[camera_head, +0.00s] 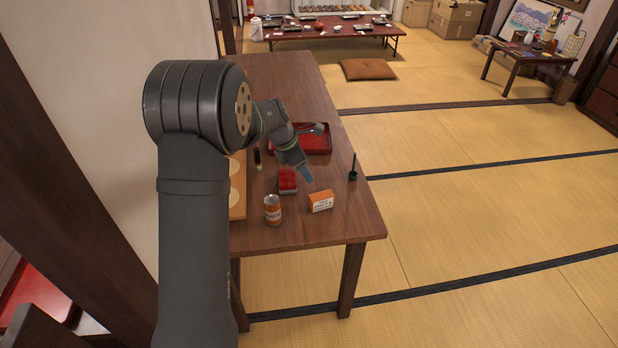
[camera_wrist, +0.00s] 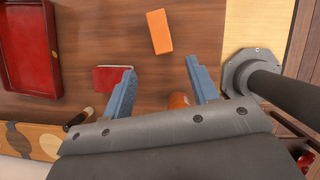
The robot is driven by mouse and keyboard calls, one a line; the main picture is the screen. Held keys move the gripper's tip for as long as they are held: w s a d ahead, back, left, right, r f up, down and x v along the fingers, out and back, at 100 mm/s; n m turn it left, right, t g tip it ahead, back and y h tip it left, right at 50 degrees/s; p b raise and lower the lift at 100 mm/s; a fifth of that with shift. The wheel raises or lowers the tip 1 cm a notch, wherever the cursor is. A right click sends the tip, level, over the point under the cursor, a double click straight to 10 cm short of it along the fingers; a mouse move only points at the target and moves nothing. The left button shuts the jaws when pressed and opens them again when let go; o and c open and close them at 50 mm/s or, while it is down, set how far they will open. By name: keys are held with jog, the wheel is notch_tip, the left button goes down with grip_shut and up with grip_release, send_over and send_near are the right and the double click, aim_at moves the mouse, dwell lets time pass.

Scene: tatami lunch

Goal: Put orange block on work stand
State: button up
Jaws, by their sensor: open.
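The orange block (camera_head: 320,201) lies on the brown table near its front right corner, with lettering on its near side. In the wrist view the block (camera_wrist: 158,31) lies past my fingertips, apart from them and slightly tilted. My gripper (camera_head: 307,176) is open and empty above the table, its blue fingers (camera_wrist: 160,66) spread. A low red box-like thing (camera_head: 287,181) stands left of the block; the wrist view also shows it (camera_wrist: 110,80), partly behind the left finger. I cannot tell for sure which thing is the work stand.
An orange can (camera_head: 272,210) stands left of the block; it shows partly between the fingers (camera_wrist: 178,100). A red tray (camera_head: 318,149) lies farther back. A dark green upright thing (camera_head: 353,174) stands near the right edge. A wooden board with pale circles (camera_head: 237,208) lies at the left.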

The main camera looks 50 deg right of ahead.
jog(key=shift+o, duration=0.5)
jog(key=shift+a+r, duration=0.15)
jog(key=shift+r, duration=0.25)
send_near(319, 196)
jog(key=x, duration=0.7)
jog(key=shift+s+a, duration=0.1)
jog(key=shift+s, duration=0.1)
jog(key=shift+w+x, duration=0.15)
jog(key=shift+x, duration=1.15)
jog(key=shift+w+x, duration=0.2)
jog(key=shift+x, duration=1.15)
jog(key=shift+c, duration=0.2)
jog(key=c, duration=1.1)
jog(key=shift+r, duration=0.15)
